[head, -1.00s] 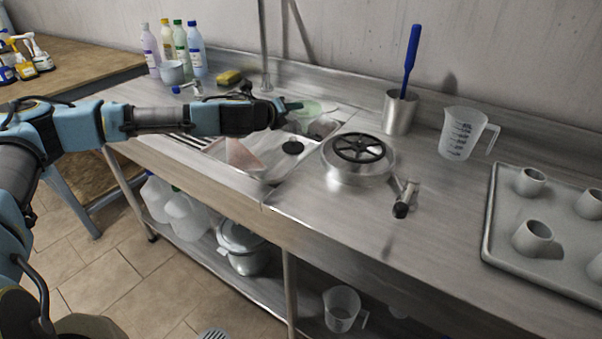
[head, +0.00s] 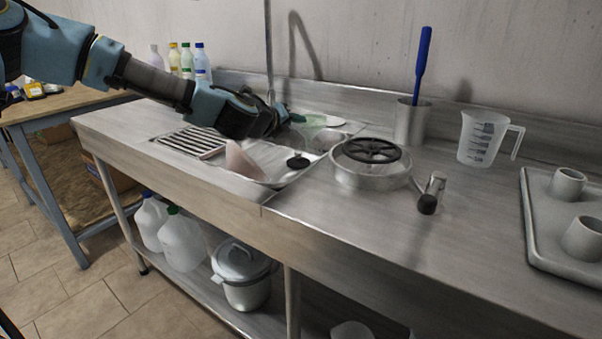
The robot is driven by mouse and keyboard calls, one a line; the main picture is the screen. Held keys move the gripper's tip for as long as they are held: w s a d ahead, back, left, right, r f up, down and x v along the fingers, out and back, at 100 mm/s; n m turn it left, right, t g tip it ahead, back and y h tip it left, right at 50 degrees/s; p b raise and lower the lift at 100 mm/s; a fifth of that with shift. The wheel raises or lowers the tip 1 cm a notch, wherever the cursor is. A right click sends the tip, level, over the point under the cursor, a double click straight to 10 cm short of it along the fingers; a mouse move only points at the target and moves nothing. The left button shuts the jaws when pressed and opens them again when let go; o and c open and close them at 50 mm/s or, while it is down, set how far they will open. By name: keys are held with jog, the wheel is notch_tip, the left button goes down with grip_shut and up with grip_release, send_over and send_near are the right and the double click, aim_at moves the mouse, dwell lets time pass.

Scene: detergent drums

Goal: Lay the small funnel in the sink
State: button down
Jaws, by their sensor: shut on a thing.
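My gripper (head: 284,116) is over the far side of the sink (head: 272,183), seen from behind, with its jaws mostly hidden by my wrist. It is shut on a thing. A pale green translucent shape (head: 314,121) shows just right of the jaws and looks like the small funnel, but its outline is unclear. I cannot tell whether it touches the sink. The sink holds a pinkish upright piece (head: 240,160) and a black round plug (head: 298,162).
A steel pot with a black wheel-like top (head: 370,160) stands right of the sink. A steel cup with a blue-handled brush (head: 411,122), a measuring jug (head: 483,138) and a tray of cups (head: 540,215) are farther right. Bottles (head: 187,62) stand behind my arm.

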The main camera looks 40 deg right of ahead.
notch_tip(320, 180, down, 8)
jog(key=shift+r, duration=0.1)
jog(key=shift+f, duration=0.2)
